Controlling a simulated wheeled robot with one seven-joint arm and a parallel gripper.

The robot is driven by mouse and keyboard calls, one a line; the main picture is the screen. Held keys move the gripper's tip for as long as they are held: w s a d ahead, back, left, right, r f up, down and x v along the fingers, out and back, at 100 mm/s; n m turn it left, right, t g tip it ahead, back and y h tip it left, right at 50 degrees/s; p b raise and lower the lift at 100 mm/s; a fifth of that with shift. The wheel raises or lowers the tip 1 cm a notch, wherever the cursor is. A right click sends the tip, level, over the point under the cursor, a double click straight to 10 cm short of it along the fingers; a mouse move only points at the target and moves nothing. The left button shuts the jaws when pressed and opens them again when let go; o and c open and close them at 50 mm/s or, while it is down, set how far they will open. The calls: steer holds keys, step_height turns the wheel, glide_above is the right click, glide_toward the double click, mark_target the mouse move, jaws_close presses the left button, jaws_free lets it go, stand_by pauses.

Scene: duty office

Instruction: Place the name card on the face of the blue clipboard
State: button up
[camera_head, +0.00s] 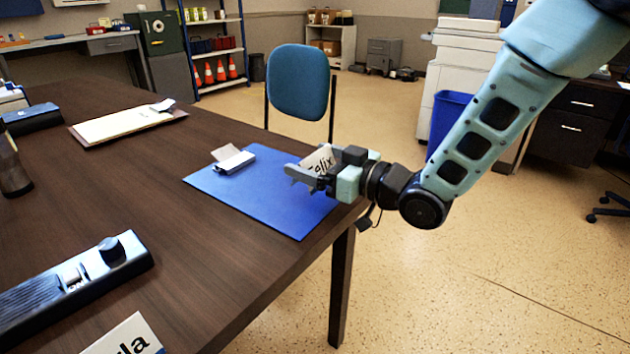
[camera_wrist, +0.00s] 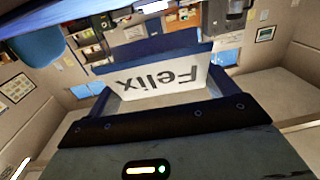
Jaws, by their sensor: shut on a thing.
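The blue clipboard (camera_head: 265,196) lies flat on the dark table near its right edge, with its clip (camera_head: 235,163) toward the back left. My gripper (camera_head: 314,174) is over the right part of the clipboard, shut on a white name card (camera_head: 319,158). The card reads "Felix" and stands tilted between the fingers. In the wrist view the name card (camera_wrist: 160,82) shows its lettering upside down. The fingers hide the card's lower part in the head view, and I cannot tell whether it touches the clipboard.
A second name card (camera_head: 128,338) stands at the table's front. A dark device with a knob (camera_head: 75,282) lies at the left, and a tan clipboard (camera_head: 115,124) with paper lies farther back. A blue chair (camera_head: 298,82) stands behind the table. Bare tabletop lies left of the blue clipboard.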

steer(key=shift+f+b, duration=0.45)
steer(key=shift+f, duration=1.4)
steer(key=shift+f, duration=0.15)
steer(key=o, duration=0.8)
